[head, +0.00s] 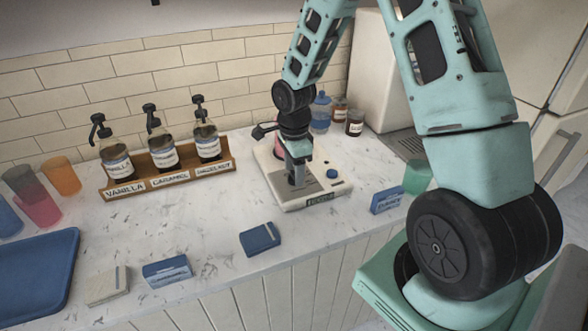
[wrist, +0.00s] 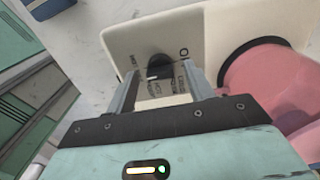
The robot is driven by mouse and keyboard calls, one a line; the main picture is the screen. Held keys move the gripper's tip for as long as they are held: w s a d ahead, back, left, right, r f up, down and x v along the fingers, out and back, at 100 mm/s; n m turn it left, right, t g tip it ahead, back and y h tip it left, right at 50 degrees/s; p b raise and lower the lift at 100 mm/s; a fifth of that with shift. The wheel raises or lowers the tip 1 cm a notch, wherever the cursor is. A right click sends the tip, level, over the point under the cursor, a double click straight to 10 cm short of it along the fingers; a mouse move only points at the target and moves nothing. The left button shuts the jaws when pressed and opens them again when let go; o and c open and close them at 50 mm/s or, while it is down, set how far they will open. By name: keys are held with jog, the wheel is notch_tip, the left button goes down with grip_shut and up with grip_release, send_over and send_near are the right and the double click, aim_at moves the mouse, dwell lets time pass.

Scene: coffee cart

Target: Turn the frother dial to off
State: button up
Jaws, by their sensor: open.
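The frother (head: 342,189) is a cream unit on the counter; its base also shows in the wrist view (wrist: 218,22). Its black dial (wrist: 160,66) has a white pointer mark toward the printed settings at the lower left, away from the "O" mark at the upper right. My gripper (wrist: 160,72) is open, pointing down, with one finger on each side of the dial in the picture; I cannot tell whether they touch it. In the head view my gripper (head: 298,178) hides the dial. A pink jug (wrist: 268,82) sits in the frother, right of the fingers.
A wooden rack (head: 170,180) of syrup bottles stands to the left. Blue boxes (head: 260,239) lie along the counter front, and a green cup (head: 417,177) stands to the right. Jars (head: 355,122) stand behind.

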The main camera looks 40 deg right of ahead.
jog(key=shift+f, duration=0.45)
jog(key=shift+c, duration=0.3)
jog(key=c, duration=0.9)
